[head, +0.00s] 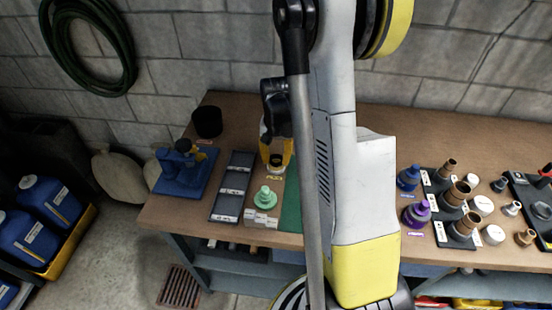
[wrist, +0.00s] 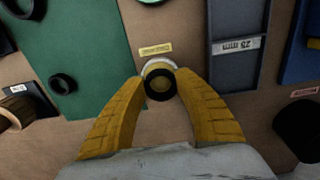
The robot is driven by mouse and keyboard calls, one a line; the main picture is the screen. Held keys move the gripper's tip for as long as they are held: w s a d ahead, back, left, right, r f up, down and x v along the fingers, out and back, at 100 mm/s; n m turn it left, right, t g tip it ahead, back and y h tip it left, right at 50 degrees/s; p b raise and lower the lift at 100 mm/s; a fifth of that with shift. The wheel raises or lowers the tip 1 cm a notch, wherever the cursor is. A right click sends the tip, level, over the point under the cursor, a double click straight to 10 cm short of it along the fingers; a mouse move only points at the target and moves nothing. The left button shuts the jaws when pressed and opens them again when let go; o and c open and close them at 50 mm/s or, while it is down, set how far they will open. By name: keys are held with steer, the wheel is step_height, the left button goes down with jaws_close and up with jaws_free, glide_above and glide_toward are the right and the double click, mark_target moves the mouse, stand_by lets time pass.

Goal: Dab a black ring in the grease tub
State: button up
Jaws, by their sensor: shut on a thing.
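My gripper (wrist: 161,80) has its yellow fingers closed around a small black ring (wrist: 159,84), pinched between the two fingertips. Behind the ring is the grease tub (wrist: 158,64), with a pale rim and yellowish contents, partly hidden by the ring. I cannot tell if the ring touches the grease. In the head view my gripper (head: 276,157) points down at the tub near the back of the bench, and the tub is mostly hidden by the fingers. A yellow label (wrist: 155,48) lies beside the tub.
A light green stacked piece (head: 265,197) stands nearby in the head view.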

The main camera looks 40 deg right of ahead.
steer(key=shift+f+b, duration=0.35)
steer(key=shift+b, duration=0.05)
stand_by(1.0)
steer(key=shift+r, duration=0.1)
stand_by(0.4)
steer(key=shift+r+p, duration=2.35)
steer(key=shift+r, duration=1.1)
